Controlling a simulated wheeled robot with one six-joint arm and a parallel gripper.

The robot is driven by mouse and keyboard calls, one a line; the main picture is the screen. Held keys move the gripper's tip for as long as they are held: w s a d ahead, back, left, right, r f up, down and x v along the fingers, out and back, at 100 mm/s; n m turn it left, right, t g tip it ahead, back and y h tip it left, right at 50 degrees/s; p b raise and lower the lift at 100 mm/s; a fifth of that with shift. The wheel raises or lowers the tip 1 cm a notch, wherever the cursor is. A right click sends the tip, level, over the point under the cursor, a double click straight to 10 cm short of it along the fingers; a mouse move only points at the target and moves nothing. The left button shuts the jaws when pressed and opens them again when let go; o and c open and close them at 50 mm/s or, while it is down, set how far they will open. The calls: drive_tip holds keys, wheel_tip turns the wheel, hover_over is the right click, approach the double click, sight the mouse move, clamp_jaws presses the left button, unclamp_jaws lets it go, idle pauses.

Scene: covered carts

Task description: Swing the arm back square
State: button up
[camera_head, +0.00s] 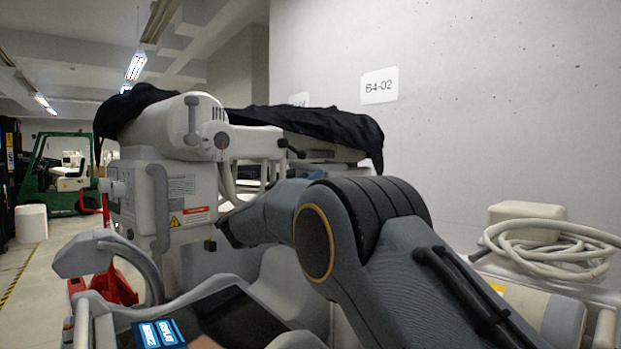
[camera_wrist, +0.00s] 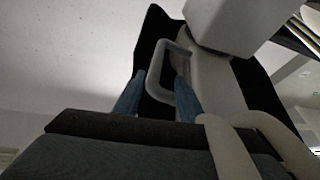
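A white machine (camera_head: 170,190) stands ahead in the head view, with a white swing arm (camera_head: 255,142) reaching right from its rounded head. A black cover (camera_head: 320,122) drapes over the arm. In the wrist view a pale loop handle (camera_wrist: 155,72) hangs below a white block (camera_wrist: 235,22). My gripper (camera_wrist: 157,80) has its two blue fingers apart, one on each side of the handle's near bar, the right one overlapping the loop. Whether either finger touches the bar cannot be told. In the head view my own arm hides most of the gripper.
A coiled pale hose (camera_head: 550,250) lies on a cart at the right. A concrete wall (camera_head: 480,90) closes the right side. A green forklift (camera_head: 62,170) stands far left beside a white drum (camera_head: 31,223).

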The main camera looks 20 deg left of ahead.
drive_tip(key=v, duration=0.7)
drive_tip(key=shift+s+d+p, duration=0.2)
drive_tip(key=shift+s+p, duration=0.1)
idle(0.3)
idle(0.5)
